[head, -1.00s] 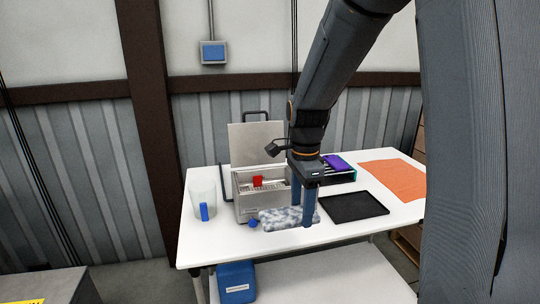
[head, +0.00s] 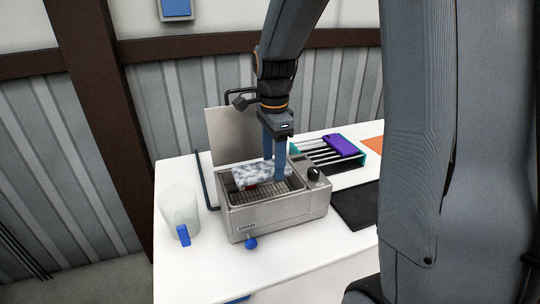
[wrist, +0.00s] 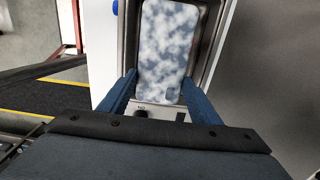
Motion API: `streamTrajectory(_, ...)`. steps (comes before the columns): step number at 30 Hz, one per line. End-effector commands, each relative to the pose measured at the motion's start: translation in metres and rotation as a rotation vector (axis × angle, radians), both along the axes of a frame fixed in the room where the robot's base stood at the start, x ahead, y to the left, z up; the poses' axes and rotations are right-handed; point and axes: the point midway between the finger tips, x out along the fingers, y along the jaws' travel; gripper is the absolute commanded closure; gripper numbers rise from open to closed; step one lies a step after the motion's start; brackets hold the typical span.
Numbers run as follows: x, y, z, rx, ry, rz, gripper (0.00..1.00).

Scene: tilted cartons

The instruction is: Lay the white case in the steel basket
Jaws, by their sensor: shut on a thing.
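The white case (head: 256,175), mottled with blue-grey, is held by my gripper (head: 273,168) over the steel basket (head: 284,200) of a steel fryer-like box. My gripper is shut on the case near its right end. The case lies roughly flat, within the basket's outline in the head view; I cannot tell whether it touches the basket. In the wrist view the case (wrist: 168,50) is between the two fingers (wrist: 158,85), with the box's metal rim (wrist: 212,50) around it.
A small red thing (head: 251,187) shows under the case. The box's lid (head: 232,135) stands open behind. A clear jug (head: 180,207) with a blue handle is left. A rack with a purple item (head: 341,146) and a black tray (head: 357,205) are right.

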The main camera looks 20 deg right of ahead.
Motion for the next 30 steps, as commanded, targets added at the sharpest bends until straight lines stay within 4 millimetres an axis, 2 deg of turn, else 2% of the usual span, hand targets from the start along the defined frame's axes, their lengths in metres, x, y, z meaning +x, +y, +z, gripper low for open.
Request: streamTrajectory(30, 0.001, 0.000, -0.068, 0.000, 0.000, 0.001, 0.64)
